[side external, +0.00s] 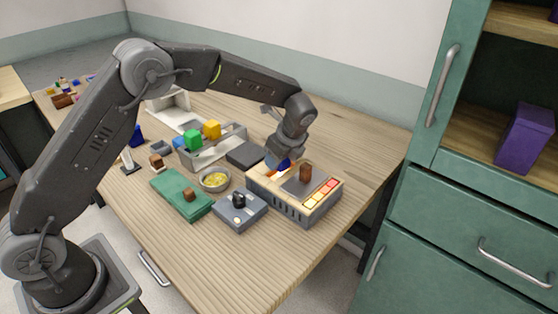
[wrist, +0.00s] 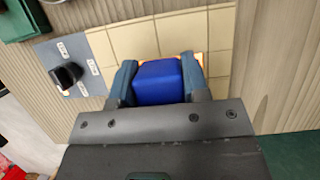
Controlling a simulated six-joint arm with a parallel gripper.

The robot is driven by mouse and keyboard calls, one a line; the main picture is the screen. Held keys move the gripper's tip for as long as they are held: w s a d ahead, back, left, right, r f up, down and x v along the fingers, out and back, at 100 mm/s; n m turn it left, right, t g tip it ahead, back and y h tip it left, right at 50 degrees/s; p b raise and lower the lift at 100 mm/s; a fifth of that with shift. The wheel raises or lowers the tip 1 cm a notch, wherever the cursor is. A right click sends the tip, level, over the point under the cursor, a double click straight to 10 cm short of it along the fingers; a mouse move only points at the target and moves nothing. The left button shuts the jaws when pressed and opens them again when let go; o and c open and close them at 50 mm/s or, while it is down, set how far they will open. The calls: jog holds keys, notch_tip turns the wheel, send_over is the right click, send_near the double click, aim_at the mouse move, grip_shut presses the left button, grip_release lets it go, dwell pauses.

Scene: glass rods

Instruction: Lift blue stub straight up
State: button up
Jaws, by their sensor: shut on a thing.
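The blue stub (wrist: 158,83) is between the two fingers of my gripper (wrist: 158,72) in the wrist view, with a finger against each side. In the side view a small part of the blue stub (side external: 284,163) shows below my gripper (side external: 279,161), over the left back part of the cream-topped furnace box (side external: 311,214). A bright orange glow shows on the box around the stub. I cannot tell whether the stub's lower end is still in or on the box. Its underside is hidden.
A brown block (side external: 306,173) stands on the box near my gripper, beside glowing red and yellow cells (side external: 322,194). A grey knob panel (side external: 240,208), a bowl (side external: 215,180) and a grey tray (side external: 212,154) with blocks are to the left. The table's right side is clear.

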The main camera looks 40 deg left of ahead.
notch_tip(320, 180, up, 4)
jog(key=s+a+r, duration=0.5)
jog(key=a+r, duration=0.1)
jog(key=a, duration=0.4)
jog(key=shift+a+r, duration=0.25)
jog(key=shift+a, duration=0.05)
